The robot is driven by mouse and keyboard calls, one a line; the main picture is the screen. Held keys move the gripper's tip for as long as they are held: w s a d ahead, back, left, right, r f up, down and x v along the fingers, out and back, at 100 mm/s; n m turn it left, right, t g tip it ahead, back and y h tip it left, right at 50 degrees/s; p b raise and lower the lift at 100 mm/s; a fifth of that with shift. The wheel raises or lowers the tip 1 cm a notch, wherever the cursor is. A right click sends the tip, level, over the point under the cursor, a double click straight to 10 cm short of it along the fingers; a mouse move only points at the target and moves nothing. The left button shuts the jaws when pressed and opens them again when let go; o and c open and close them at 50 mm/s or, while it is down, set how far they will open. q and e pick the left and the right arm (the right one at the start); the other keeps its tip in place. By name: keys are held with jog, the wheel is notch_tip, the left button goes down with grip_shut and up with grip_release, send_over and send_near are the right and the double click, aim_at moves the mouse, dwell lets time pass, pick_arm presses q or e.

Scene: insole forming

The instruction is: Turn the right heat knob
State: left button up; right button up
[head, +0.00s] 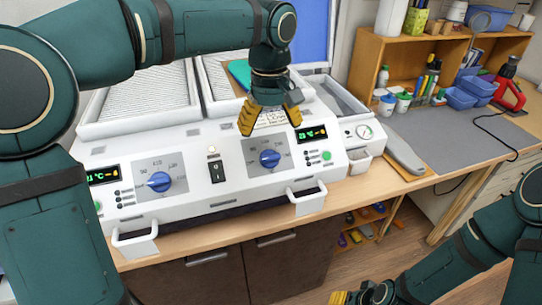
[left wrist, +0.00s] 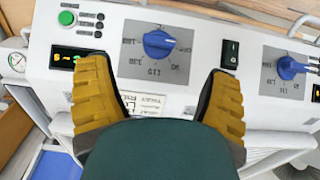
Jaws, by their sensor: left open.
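The right heat knob (head: 270,158) is a blue round knob on a grey dial plate, on the front of a white forming machine (head: 180,211). In the left wrist view the same knob (left wrist: 158,44) shows beyond the fingertips, roughly centred between them. My left gripper (head: 270,117) hangs above and behind the knob, open, with its yellow fingers spread and nothing between them. The fingers appear apart from the knob. My right gripper (head: 352,298) is low at the bottom edge, only partly in view, away from the machine.
A left knob (head: 159,182), a black switch (head: 217,171), green displays and white front handles (head: 308,197) are on the machine. A pressure gauge (head: 364,131) and a grey iron-like tool (head: 403,154) are to the right. A grey mat (head: 440,140) has clear room.

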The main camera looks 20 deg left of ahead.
aim_at(271, 155)
pick_arm(q)
notch_tip(271, 155, down, 8)
jog(key=shift+w+f+b, duration=0.1)
jog(key=shift+f+b, duration=0.05)
jog(key=shift+b, duration=0.5)
jog(key=c, duration=1.2)
